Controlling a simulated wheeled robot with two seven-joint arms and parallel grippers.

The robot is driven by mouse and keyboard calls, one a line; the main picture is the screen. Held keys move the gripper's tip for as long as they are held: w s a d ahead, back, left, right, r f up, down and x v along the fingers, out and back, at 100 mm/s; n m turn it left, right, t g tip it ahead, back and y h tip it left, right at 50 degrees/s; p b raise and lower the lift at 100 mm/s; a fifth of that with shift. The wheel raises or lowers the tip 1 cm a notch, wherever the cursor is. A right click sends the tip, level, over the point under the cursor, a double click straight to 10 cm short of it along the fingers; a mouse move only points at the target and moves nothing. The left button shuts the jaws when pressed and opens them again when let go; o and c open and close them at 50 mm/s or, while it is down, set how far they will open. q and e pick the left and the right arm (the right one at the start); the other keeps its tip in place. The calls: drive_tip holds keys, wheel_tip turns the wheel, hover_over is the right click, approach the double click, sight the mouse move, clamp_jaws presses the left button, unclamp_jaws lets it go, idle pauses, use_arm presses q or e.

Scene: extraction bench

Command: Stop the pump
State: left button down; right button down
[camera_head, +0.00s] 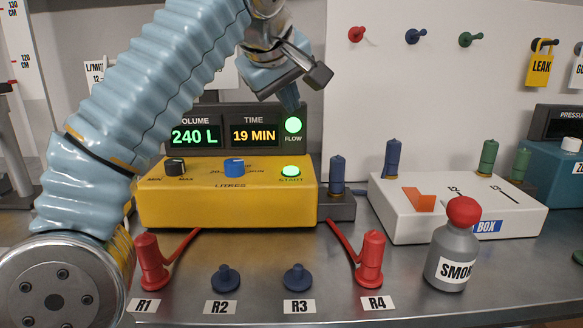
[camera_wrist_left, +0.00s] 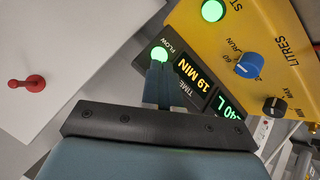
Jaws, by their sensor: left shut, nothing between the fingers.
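The yellow pump box (camera_head: 225,207) stands on the bench with its display panel (camera_head: 315,140) behind it, reading 240 L and 19 MIN. The round green START button (camera_head: 290,172) is lit and also shows in the left wrist view (camera_wrist_left: 212,10). The green FLOW light (camera_head: 293,125) is lit. A blue LITRES knob (camera_head: 234,166) and a black MIN/MAX knob (camera_head: 175,166) sit on the top face. My left gripper (camera_head: 291,104) is shut and empty, above the START button and close to the FLOW light. Its closed fingers (camera_wrist_left: 158,84) show in the left wrist view. My right gripper is not in view.
A white box (camera_head: 405,225) and a grey SMOKE bottle (camera_head: 453,255) are at the right.

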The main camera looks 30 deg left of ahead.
use_arm(q)
hover_over(288, 170)
wheel_tip(288, 170, down, 5)
drive_tip(key=shift+r, duration=0.15)
wheel_tip(288, 170, down, 2)
drive_tip(key=shift+f+b, duration=0.25)
drive_tip(key=shift+b, duration=0.6)
drive_tip(key=shift+f+b, duration=0.4)
drive_tip(key=shift+f, duration=0.1)
idle(0.8)
drive_tip(key=shift+f+b, duration=0.3)
drive_tip(key=shift+f, duration=0.1)
drive_tip(key=shift+f+b, duration=0.35)
drive_tip(key=shift+f, duration=0.05)
idle(0.5)
idle(0.4)
drive_tip(key=shift+r+p, duration=0.85)
